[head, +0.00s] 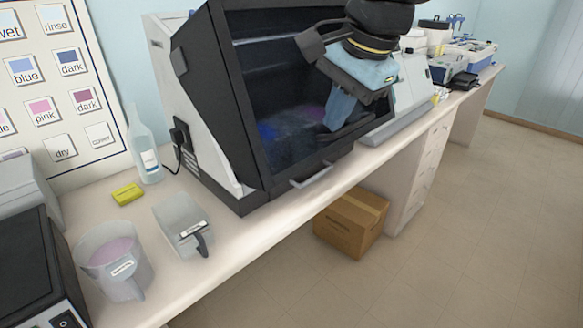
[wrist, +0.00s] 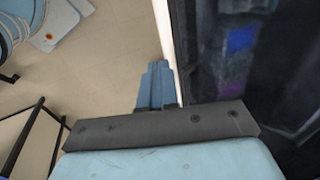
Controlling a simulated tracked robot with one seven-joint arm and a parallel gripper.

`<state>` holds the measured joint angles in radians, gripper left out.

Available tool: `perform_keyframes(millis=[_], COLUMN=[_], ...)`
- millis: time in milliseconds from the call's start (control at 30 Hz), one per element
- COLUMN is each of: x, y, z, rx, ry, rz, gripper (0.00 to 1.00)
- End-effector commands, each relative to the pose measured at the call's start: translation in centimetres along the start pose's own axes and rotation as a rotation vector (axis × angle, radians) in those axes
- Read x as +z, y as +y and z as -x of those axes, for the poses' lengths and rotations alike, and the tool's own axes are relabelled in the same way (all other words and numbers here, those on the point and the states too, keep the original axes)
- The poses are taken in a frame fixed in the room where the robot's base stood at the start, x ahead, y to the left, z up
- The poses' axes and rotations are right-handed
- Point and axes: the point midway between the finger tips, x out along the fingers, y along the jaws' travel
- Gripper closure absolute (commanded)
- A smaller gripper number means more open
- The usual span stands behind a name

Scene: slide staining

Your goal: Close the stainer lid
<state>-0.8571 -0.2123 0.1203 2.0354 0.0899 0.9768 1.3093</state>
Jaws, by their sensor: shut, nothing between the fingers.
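The stainer (head: 192,95) is a large white and black machine on the bench. Its dark see-through lid (head: 262,85) spans the front, with a pale bar handle (head: 312,175) at its lower edge. The lid's lower edge lies close to the base; I cannot tell whether it is fully seated. Blurred blue and purple patches show through it. My gripper (head: 335,117) is shut and empty, in front of the lid's right part, above and right of the handle. In the wrist view my shut fingers (wrist: 157,75) point past the dark stainer front (wrist: 245,60). Contact is unclear.
Left of the stainer are a jug of pinkish liquid (head: 112,262), a clear tray (head: 181,222), a yellow block (head: 128,194) and a bottle (head: 145,150). Other devices (head: 462,60) stand farther right. A cardboard box (head: 350,222) sits under the bench (head: 235,262). The floor in front is clear.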

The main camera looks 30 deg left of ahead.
Motion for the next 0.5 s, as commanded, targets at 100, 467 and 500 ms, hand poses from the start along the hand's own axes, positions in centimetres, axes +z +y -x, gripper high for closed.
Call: perform_keyframes(millis=[100, 467, 500], x=[1.9, 3.4, 3.4], y=[-0.3, -0.3, -0.2], z=[-0.7, -2.2, -2.7], rx=[0.065, 0.121, 0.122], ry=[-0.024, -0.035, -0.035], rz=[0.016, 0.023, 0.023], gripper=[1.00, 1.00, 1.00])
